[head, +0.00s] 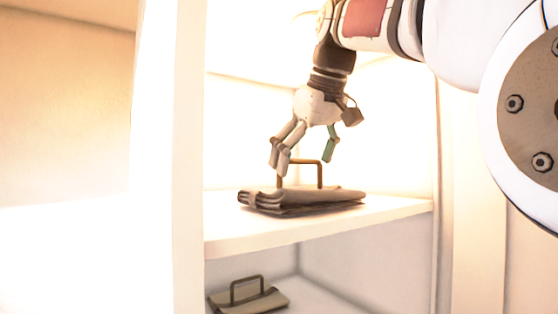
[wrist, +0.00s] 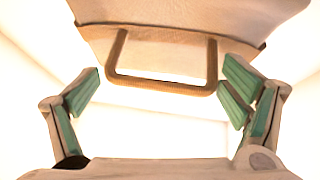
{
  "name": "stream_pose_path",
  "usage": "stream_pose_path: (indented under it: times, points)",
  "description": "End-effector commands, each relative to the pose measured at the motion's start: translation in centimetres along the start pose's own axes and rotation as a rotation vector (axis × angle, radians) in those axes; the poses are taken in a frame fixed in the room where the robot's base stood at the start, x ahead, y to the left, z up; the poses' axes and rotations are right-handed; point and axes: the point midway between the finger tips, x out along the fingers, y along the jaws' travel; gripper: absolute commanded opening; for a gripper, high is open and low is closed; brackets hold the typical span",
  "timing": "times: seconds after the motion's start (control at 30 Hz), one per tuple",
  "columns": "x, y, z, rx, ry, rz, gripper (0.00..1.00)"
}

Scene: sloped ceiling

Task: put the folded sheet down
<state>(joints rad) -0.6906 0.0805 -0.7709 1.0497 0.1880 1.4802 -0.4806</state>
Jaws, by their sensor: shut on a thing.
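The folded sheet (head: 310,197) is a flat, grey-brown folded bundle with an upright brown loop handle (head: 321,172). It lies level at the upper shelf (head: 400,213); I cannot tell whether its underside fully touches the board. My gripper (head: 304,167) points down from above, with its fingers on either side of the handle, shut across its width. In the wrist view the sheet (wrist: 175,40) is at the top, and the handle (wrist: 160,82) spans between the green finger pads of my gripper (wrist: 160,74). Much of the sheet lies outside that view.
A second folded bundle with a loop handle (head: 255,298) lies on the lower shelf. A white upright panel (head: 172,150) bounds the shelves on the left, and another side wall stands on the right. Bare shelf shows to the right of the sheet.

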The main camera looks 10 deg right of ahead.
Motion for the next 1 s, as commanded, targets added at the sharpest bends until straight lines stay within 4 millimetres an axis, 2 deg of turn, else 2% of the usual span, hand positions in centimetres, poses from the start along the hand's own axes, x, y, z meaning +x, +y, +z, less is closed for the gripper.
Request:
stream_pose_path:
  times: [0.4,0.43,0.87,1.0]
  points:
    - [0.3,-0.1,0.2,0.001,0.002,0.0,0.32]
    - [0.4,-0.1,0.2,0.0,0.0,-0.001,0.99]
    - [0.2,0.0,0.1,0.0,0.001,0.001,1.0]
    - [-1.2,0.1,0.1,0.001,0.003,0.003,1.0]
